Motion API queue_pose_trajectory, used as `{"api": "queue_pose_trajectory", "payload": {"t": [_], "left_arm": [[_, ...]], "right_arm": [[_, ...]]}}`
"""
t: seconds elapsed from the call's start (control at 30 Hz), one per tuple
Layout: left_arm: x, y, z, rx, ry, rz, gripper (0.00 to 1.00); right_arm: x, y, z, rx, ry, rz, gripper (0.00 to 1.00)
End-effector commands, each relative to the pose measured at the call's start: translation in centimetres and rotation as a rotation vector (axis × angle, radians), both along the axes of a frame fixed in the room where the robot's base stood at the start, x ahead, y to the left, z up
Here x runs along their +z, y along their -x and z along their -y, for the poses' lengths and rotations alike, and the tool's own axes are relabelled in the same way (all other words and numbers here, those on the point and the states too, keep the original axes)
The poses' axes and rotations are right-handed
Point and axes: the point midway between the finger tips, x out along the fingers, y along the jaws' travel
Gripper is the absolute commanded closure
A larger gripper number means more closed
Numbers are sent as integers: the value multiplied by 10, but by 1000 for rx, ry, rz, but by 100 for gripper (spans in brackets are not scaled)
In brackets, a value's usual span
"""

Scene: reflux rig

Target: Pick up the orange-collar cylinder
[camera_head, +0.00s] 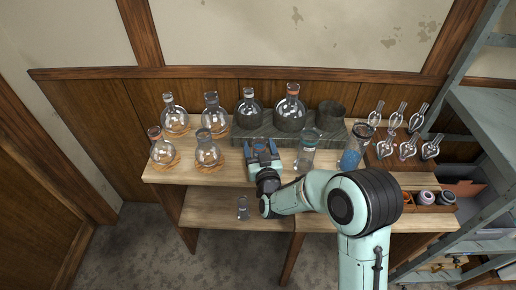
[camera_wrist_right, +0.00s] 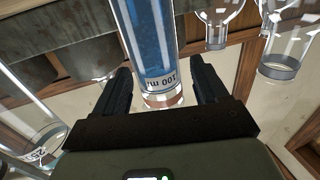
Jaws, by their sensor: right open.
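A graduated cylinder with blue liquid (camera_head: 351,158) stands at the right of the bench, partly behind my arm. It also shows in the right wrist view (camera_wrist_right: 149,40), with an orange-brown tint at its near end; I cannot tell its collar colour clearly. A clear cylinder (camera_head: 308,147) with a teal-looking collar stands left of it. My right gripper (camera_head: 262,148) is open in the head view, left of the clear cylinder. In the right wrist view its fingers (camera_wrist_right: 163,88) are apart, with the blue-filled cylinder's near end showing between them. No contact is visible. My left gripper is out of view.
Several round flasks (camera_head: 207,154) stand on cork rings at left. A grey stand (camera_head: 273,133) holds dark mantles behind my gripper. Glass bulbs (camera_head: 407,150) stand in a rack at right. A small glass piece (camera_head: 242,208) is on the lower shelf.

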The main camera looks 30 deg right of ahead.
Motion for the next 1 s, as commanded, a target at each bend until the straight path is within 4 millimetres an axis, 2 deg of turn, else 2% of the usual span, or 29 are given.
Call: {"api": "queue_pose_trajectory", "payload": {"t": [0.33,0.37,0.5,0.57,0.6,1.0], "left_arm": [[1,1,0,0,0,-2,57],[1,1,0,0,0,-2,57],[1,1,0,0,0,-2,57],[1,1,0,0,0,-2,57],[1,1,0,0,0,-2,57],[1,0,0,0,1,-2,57]], "right_arm": [[0,1,-1,-1,0,0,27],[0,1,-1,-1,0,0,31],[0,1,-1,-1,0,0,76],[0,1,-1,-1,0,0,96],[0,1,-1,-1,0,0,100],[3,1,-1,-1,1,2,100]]}}
